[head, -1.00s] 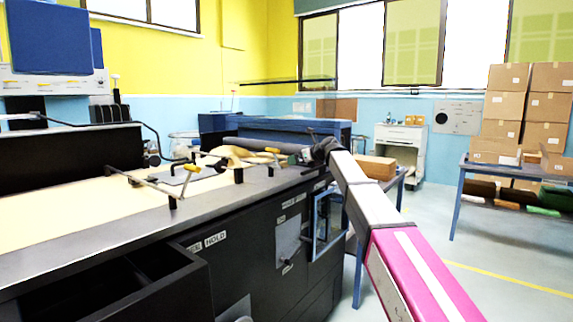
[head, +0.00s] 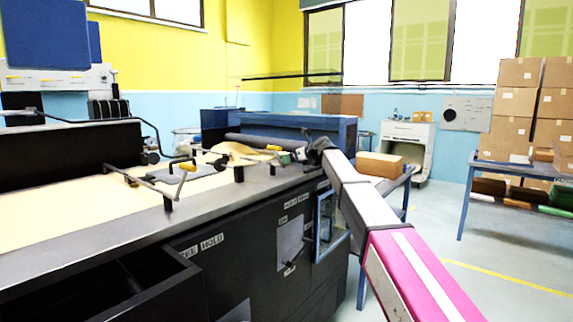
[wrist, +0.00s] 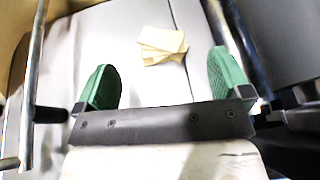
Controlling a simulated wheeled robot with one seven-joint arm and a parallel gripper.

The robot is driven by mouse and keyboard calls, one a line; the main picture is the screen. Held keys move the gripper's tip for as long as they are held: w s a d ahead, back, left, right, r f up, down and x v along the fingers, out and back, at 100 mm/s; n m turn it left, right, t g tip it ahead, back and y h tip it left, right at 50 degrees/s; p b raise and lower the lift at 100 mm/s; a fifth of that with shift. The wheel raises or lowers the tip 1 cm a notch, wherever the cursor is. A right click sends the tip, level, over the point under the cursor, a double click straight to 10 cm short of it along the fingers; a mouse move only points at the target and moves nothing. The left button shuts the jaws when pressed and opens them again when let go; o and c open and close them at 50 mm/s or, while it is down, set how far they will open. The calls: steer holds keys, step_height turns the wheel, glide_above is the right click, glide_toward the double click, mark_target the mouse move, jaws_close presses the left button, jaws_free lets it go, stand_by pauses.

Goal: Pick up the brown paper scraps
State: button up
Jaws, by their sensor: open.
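Several small tan-brown paper scraps (wrist: 163,45) lie in a loose overlapping stack on a pale grey surface in the wrist view. My gripper (wrist: 165,80) is open, with its green fingers spread wide apart and nothing between them. In the head view my gripper (head: 303,153) is at the far end of the machine, small and partly hidden by my own arm. I cannot make out the scraps in the head view.
Metal bars (wrist: 33,85) flank my fingers. A table with cardboard boxes (head: 520,95) stands at the right, with open floor before it.

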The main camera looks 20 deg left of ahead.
steer(key=x, duration=0.4)
steer(key=shift+w+a+r, duration=0.1)
steer(key=shift+w+r, duration=0.05)
steer(key=c, duration=1)
steer(key=shift+r, duration=0.15)
